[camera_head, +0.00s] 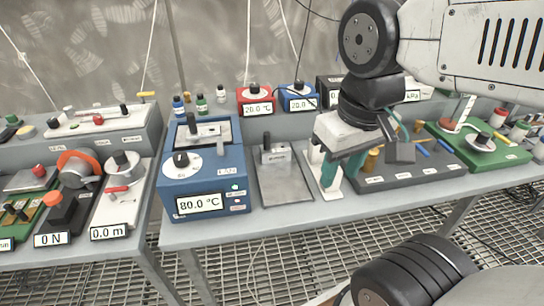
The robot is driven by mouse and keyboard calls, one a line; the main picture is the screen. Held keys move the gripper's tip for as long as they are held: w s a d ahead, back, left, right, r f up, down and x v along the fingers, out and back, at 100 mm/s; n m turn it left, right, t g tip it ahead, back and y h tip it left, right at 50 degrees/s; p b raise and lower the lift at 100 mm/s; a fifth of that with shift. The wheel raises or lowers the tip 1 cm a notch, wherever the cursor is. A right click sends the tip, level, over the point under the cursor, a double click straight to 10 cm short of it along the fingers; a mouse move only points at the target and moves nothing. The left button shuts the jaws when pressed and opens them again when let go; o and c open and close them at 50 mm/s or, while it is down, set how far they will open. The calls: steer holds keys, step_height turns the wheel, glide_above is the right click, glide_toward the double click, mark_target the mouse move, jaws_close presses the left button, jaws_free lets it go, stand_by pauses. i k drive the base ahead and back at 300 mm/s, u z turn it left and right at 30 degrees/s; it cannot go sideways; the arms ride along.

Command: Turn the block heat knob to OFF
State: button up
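The blue heater unit (183,207) stands on the grey bench left of centre. Its front display reads 80.0 °C. A round black knob (181,160) with a white mark sits on its sloped top face, at the left. My gripper (343,170) hangs right of the blue unit, above the bench, well apart from the knob. Its teal fingers point down with what looks like a narrow gap between them, and nothing shows in its grasp.
A grey plate with a metal block (276,155) lies between the blue unit and my gripper. Red (256,99) and blue (298,97) display boxes and small bottles stand behind. A dark tray (420,172) and green board (483,150) are at right. Another instrument bench is at left.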

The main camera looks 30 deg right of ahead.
mark_target(181, 160)
steer(key=z, duration=0.05)
steer(key=k, duration=0.45)
steer(key=u, duration=1.1)
steer(key=i, duration=0.65)
steer(key=z, duration=1.05)
